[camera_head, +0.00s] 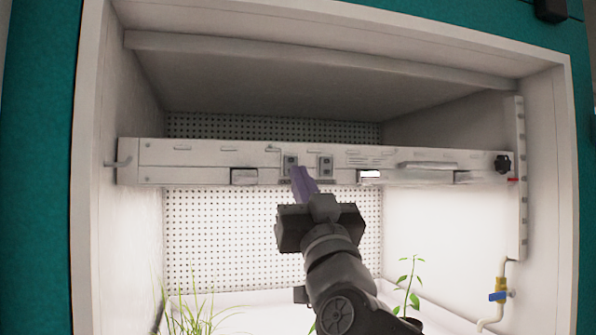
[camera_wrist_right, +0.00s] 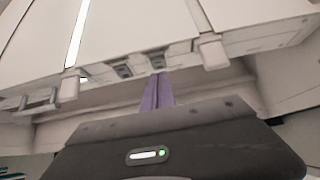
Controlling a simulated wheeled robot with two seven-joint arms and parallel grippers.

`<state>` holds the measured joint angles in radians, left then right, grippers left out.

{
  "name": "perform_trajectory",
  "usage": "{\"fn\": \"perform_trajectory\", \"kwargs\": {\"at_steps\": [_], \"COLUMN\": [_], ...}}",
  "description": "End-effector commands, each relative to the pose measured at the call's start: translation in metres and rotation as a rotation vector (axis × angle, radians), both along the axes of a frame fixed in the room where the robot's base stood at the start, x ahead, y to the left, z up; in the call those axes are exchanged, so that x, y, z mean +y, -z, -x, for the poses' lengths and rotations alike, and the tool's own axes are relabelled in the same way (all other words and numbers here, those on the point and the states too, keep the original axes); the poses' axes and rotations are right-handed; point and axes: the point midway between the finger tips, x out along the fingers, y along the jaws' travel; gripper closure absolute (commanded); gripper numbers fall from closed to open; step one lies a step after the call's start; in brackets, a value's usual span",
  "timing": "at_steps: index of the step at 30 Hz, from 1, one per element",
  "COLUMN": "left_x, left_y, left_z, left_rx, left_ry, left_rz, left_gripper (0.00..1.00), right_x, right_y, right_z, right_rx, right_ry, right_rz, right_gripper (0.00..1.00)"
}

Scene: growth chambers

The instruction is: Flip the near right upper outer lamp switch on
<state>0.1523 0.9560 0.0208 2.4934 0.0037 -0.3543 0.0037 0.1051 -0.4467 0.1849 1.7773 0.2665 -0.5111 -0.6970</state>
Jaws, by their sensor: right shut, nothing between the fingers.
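The white lamp bar (camera_head: 220,155) spans the chamber at mid height. Two small grey switches sit side by side on its front: a left one (camera_head: 290,163) and a right one (camera_head: 325,166). Both also show in the wrist view, one on the left (camera_wrist_right: 122,70) and one on the right (camera_wrist_right: 155,61). My right gripper (camera_head: 301,178) is shut and empty, its purple fingers pointing up at the bar. The fingertips overlap the lower edge of the left switch in the head view; I cannot tell whether they touch. The switches' on or off positions are too small to read. My left gripper is out of view.
A dark knob (camera_head: 502,163) sits at the bar's right end. A slotted upright rail (camera_head: 520,180) stands on the right wall, above a pipe with a yellow and blue valve (camera_head: 499,291). Green plants (camera_head: 408,285) grow below. The space under the bar is bright and mostly open.

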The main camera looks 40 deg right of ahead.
Motion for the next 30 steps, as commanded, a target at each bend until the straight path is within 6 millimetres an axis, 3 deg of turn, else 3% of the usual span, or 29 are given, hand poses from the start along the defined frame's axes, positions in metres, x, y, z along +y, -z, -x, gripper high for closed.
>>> {"fn": "perform_trajectory", "kwargs": {"at_steps": [6, 30], "left_x": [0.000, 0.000], "left_y": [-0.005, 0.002], "left_z": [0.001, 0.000], "left_rx": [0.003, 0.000], "left_ry": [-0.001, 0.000], "left_rz": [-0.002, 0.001], "left_gripper": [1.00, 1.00], "right_x": [-0.006, -0.009], "right_y": [0.002, 0.006], "right_z": [-0.017, -0.023], "right_rx": [-0.002, -0.002], "right_ry": [-0.001, -0.001], "right_rz": [0.000, 0.000], "right_gripper": [1.00, 1.00]}}
